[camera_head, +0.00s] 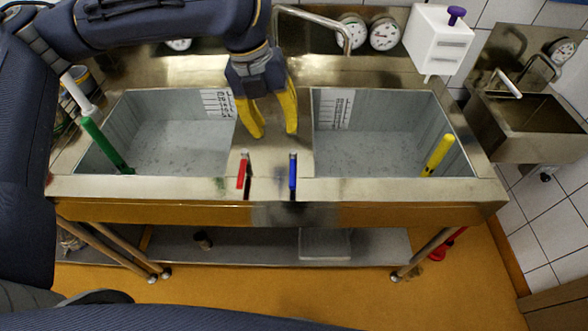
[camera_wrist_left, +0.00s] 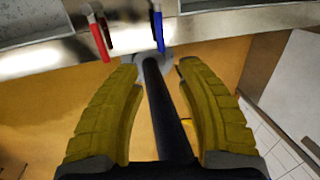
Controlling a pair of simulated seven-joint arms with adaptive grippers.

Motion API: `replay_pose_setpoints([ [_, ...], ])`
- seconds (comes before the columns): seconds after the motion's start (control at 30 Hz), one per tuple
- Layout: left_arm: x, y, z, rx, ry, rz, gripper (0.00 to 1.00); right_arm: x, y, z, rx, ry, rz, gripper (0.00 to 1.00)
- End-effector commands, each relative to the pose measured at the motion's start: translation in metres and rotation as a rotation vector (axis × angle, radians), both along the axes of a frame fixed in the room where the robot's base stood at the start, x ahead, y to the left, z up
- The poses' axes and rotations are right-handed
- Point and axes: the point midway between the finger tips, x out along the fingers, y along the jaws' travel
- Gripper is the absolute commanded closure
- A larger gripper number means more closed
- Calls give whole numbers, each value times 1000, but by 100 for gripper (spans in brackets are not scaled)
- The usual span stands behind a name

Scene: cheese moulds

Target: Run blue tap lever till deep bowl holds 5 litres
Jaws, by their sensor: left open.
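The blue tap lever (camera_head: 293,175) stands on the steel front ledge between two basins, right of a red lever (camera_head: 243,171). Both levers also show in the left wrist view, blue (camera_wrist_left: 158,28) and red (camera_wrist_left: 99,40). My left gripper (camera_head: 274,133) has yellow fingers, open and empty, pointing down over the steel divider behind the levers. It is apart from the blue lever. The left basin (camera_head: 160,135) and right basin (camera_head: 385,130) each have a white marked scale on the back wall. I cannot tell their water levels or which is the deep bowl. My right gripper is out of view.
A green stick (camera_head: 107,146) leans in the left basin, a yellow one (camera_head: 438,155) in the right. A bent steel pipe (camera_head: 315,18) and round gauges (camera_head: 385,34) are behind. A white box (camera_head: 437,42) and small sink (camera_head: 530,110) are at right.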

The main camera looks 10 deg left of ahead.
Motion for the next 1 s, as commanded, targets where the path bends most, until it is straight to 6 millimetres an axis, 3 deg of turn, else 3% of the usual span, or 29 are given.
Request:
replay_pose_setpoints([
  [0.7, 2, -22, -112, 0, 4, 1, 62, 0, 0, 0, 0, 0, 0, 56],
  [1.0, 4, -29, -149, 0, 3, 3, 62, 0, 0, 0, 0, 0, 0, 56],
])
